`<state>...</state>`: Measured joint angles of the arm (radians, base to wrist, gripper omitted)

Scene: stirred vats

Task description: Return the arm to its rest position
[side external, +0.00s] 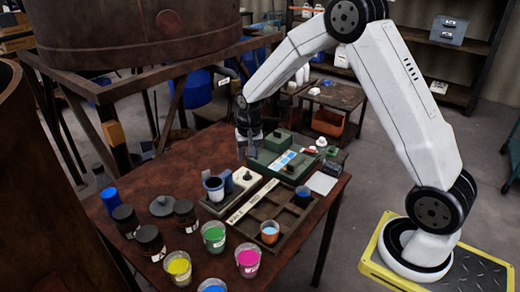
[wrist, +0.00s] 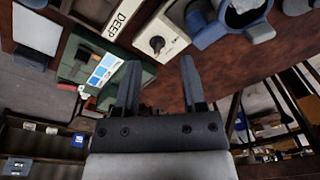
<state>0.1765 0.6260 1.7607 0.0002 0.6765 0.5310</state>
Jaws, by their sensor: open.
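My gripper (side external: 250,150) hangs from my bent arm over the far part of the brown worktable (side external: 150,183), beside a green box. In the wrist view my gripper (wrist: 158,85) shows two dark fingers spread apart with nothing between them. The green box (side external: 283,160) with a blue-and-white card lies close to the right of my gripper; it also shows in the wrist view (wrist: 80,50), left of the fingers. The arm is bent, its base standing on a yellow-edged plate at the right.
Open cups of yellow (side external: 179,268), green (side external: 214,236) and magenta (side external: 248,262) paint stand near the table's front. A wooden tray (side external: 285,213) holds small cups. Dark lidded jars (side external: 150,243) stand at left. A large rusty vat (side external: 140,30) looms behind. A white switch box (wrist: 160,38) lies near my fingers.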

